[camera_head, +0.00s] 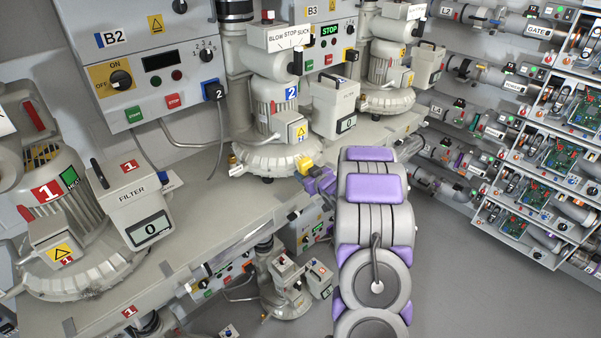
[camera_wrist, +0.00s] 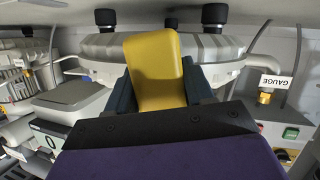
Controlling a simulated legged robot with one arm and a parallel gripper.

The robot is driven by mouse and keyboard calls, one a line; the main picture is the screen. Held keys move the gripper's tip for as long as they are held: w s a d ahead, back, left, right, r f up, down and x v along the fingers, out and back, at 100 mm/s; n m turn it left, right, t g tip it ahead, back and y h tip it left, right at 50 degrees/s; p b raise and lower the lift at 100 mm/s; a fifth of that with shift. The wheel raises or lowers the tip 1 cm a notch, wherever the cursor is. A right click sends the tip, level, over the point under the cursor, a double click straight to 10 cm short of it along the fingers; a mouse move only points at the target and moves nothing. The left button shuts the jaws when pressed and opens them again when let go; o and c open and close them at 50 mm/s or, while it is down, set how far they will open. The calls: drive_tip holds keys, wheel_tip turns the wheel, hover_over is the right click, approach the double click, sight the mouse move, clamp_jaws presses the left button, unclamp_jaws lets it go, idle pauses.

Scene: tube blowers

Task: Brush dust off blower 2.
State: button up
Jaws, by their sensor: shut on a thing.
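Blower 2 (camera_head: 268,153) stands on the grey bench in the head view, with a finned motor, a blue "2" label and a wide round base. My gripper (camera_head: 309,171) is at the right front edge of that base. In the wrist view my gripper (camera_wrist: 157,85) is shut on a yellow block-like thing (camera_wrist: 155,62), likely the brush handle; its yellow end also shows in the head view (camera_head: 305,163). The blower's ribbed base (camera_wrist: 105,46) lies just beyond it. No bristles show, and I cannot tell whether the brush touches the blower. No dust is clear on blower 2.
Blower 1 (camera_head: 75,270) and its filter box (camera_head: 132,205) stand at the left. Blower 2's filter box (camera_head: 335,105) is close behind my gripper. Panel B2 (camera_head: 140,60) is on the wall. Open floor lies at lower right.

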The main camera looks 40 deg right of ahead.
drive_tip(key=shift+s+d, duration=0.1)
drive_tip(key=shift+d, duration=0.65)
drive_tip(key=shift+d+f, duration=0.1)
drive_tip(key=shift+f, duration=0.1)
drive_tip(key=a, duration=0.1)
drive_tip(key=a+b, duration=0.1)
drive_tip(key=a, duration=0.1)
drive_tip(key=a+b, duration=0.1)
drive_tip(key=shift+w+a+r, duration=0.1)
drive_tip(key=shift+w+a, duration=0.2)
drive_tip(key=shift+d, duration=0.15)
drive_tip(key=shift+s+d, duration=0.1)
drive_tip(key=shift+s, duration=0.15)
drive_tip(key=shift+s+a+b, duration=0.25)
drive_tip(key=shift+s+b, duration=0.05)
drive_tip(key=shift+s, duration=1.1)
drive_tip(key=shift+s+a+b, duration=0.2)
drive_tip(key=shift+s+b, duration=0.05)
drive_tip(key=shift+s, duration=1.1)
